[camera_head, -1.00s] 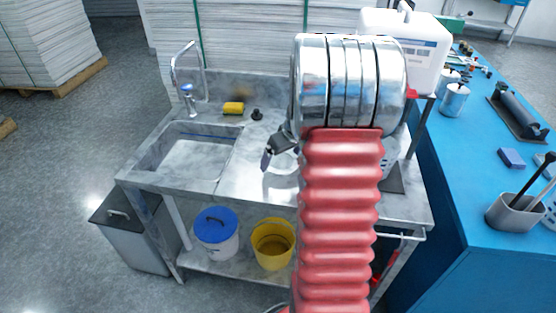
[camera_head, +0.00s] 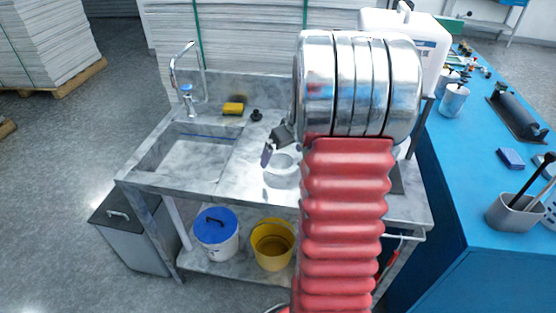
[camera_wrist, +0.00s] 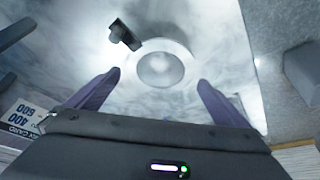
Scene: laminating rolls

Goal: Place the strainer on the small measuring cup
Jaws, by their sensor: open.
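A pale round vessel (camera_head: 282,172) with a wide rim stands on the grey counter right of the sink, partly hidden by my arm. In the wrist view a round, rimmed pale thing (camera_wrist: 160,66) lies between and beyond my fingertips. I cannot tell whether it is the small measuring cup or the strainer; no second such thing is clear. My gripper (camera_wrist: 159,78) is open, its two purple fingers apart with nothing held between them. In the head view my gripper (camera_head: 267,154) shows only in part, just left of my arm and close to the vessel.
A small black object (camera_head: 257,115) and a yellow sponge (camera_head: 233,108) lie behind. The sink (camera_head: 190,150) and tap (camera_head: 187,85) are left. A white canister (camera_head: 425,50) stands back right. The blue table (camera_head: 470,175) is right. A blue-lidded bucket (camera_head: 216,233) and yellow bucket (camera_head: 272,245) are below.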

